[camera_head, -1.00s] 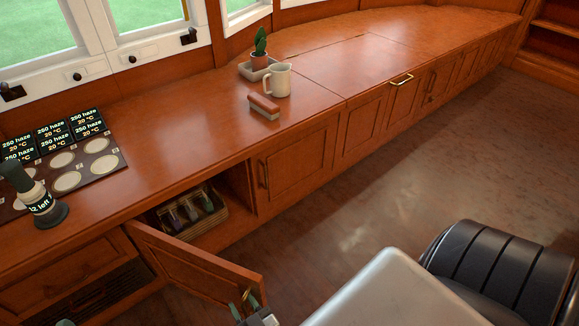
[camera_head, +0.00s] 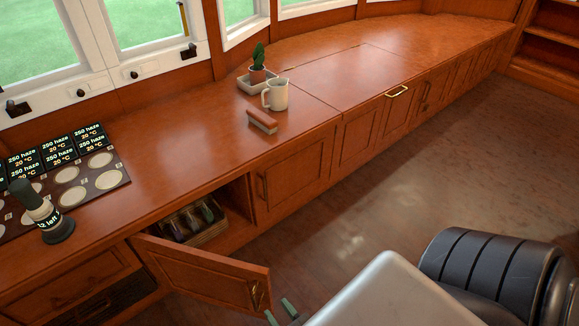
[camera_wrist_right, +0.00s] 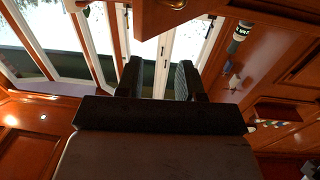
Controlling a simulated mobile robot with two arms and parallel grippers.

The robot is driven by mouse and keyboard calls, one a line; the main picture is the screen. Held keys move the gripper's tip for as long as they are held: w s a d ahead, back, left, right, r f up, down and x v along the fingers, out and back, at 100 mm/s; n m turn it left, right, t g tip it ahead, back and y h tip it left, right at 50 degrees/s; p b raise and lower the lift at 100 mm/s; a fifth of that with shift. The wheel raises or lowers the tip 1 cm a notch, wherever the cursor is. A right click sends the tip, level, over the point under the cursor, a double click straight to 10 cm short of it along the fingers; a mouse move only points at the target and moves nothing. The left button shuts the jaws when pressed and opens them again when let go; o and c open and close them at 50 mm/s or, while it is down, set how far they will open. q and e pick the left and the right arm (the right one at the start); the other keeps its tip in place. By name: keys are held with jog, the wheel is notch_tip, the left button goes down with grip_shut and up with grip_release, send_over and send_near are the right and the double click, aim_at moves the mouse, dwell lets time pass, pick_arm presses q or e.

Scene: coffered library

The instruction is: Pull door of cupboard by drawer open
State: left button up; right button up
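The cupboard door (camera_head: 200,272) beside the drawer stands open, swung out into the room from its left edge. Its brass handle (camera_head: 258,295) is near the free edge. My right gripper (camera_head: 281,312) is at the bottom of the head view, just right of the handle and apart from it. In the wrist view its two fingers (camera_wrist_right: 158,80) are spread with nothing between them. A wooden panel with a brass knob or handle (camera_wrist_right: 174,4) shows beyond them at the top. The drawer (camera_head: 75,284) is left of the door. My left gripper is not in view.
The open cupboard holds a basket (camera_head: 205,234) with several bottles. The floor beyond is clear.

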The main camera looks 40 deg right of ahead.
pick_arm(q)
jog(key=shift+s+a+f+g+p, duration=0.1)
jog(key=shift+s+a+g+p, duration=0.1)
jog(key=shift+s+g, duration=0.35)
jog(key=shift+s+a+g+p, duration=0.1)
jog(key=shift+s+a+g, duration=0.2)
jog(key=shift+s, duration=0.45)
pick_arm(e)
jog(key=shift+s+d+r, duration=0.65)
jog(key=shift+s+d, duration=0.1)
jog(key=shift+s, duration=0.1)
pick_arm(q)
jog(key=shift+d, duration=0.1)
pick_arm(e)
jog(key=shift+c, duration=0.3)
